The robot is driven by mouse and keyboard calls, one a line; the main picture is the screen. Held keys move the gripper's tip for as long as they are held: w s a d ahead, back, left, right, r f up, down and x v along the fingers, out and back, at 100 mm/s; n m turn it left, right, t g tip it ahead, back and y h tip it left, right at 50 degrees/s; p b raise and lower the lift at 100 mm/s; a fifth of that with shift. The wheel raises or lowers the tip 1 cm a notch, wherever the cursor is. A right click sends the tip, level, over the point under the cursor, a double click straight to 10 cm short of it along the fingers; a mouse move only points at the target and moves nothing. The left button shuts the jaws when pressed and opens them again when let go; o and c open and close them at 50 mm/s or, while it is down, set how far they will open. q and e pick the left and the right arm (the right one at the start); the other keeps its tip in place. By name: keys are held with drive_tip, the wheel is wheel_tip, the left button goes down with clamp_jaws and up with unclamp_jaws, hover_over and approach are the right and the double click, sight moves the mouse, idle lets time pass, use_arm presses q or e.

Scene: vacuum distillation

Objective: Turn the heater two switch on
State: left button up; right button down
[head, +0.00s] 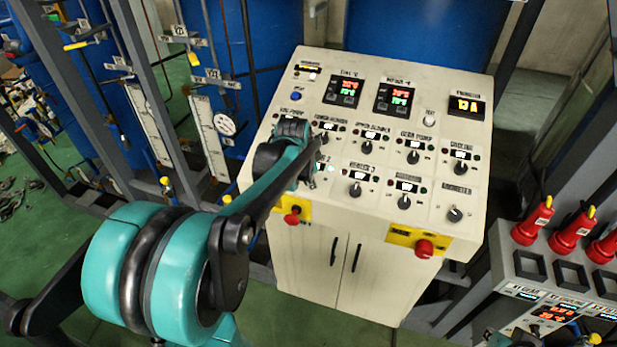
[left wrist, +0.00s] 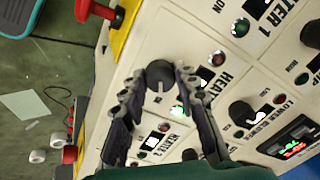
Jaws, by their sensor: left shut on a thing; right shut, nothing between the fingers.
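The heater two switch is a dark round knob (left wrist: 160,75) with a pale pointer mark on the cream panel, in the left wrist view. Large HEATER lettering and red and green lamps are beside it. My left gripper (left wrist: 156,92) is shut on this knob, one finger on each side. In the head view my left arm's teal wrist (head: 285,150) covers the knob and the fingertips, at the left end of the lower switch row. My right gripper (head: 500,340) shows only as a small part at the bottom edge, away from the panel, shut and empty.
The control panel (head: 330,65) carries several other knobs close by, including the heater three knob (head: 355,190). Red buttons on yellow plates (head: 424,248) stick out of its front. Red plugs (head: 532,220) stand on a rack at right. Blue tanks and pipes are behind.

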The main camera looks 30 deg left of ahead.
idle(0.3)
use_arm(q)
drive_tip(key=o, duration=1.2)
drive_tip(key=shift+c, duration=0.2)
drive_tip(key=v, duration=1.2)
